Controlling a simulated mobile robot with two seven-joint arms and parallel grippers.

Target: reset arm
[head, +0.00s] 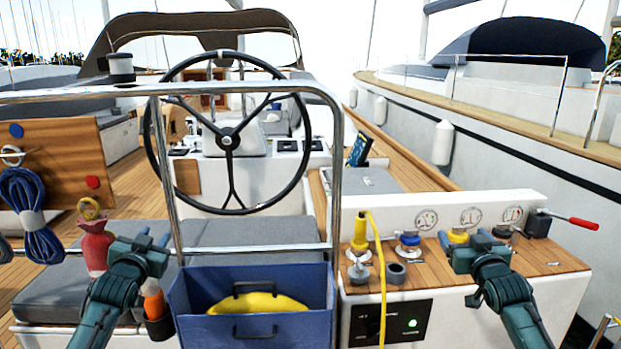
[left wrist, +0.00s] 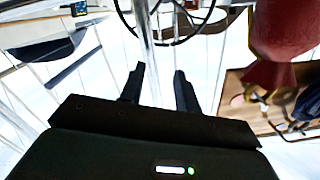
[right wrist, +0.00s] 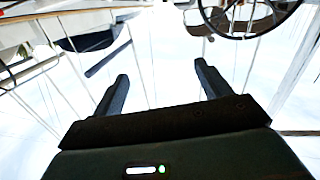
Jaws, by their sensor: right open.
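My left gripper (head: 141,243) is in front of the grey seat, between the red bag and the blue bin in the head view. Its two fingers (left wrist: 158,88) stand apart with nothing between them in the left wrist view. My right gripper (head: 471,243) is in front of the wooden-topped console at the right. Its fingers (right wrist: 163,88) are spread wide and empty in the right wrist view.
A steel rail (head: 250,90) and a steering wheel (head: 228,140) stand ahead. A blue bin (head: 185,310) holds something yellow (head: 258,303). The console top (head: 425,278) carries fittings and a yellow cable (head: 381,265). A red bag (head: 95,248) and blue rope (head: 35,215) hang left.

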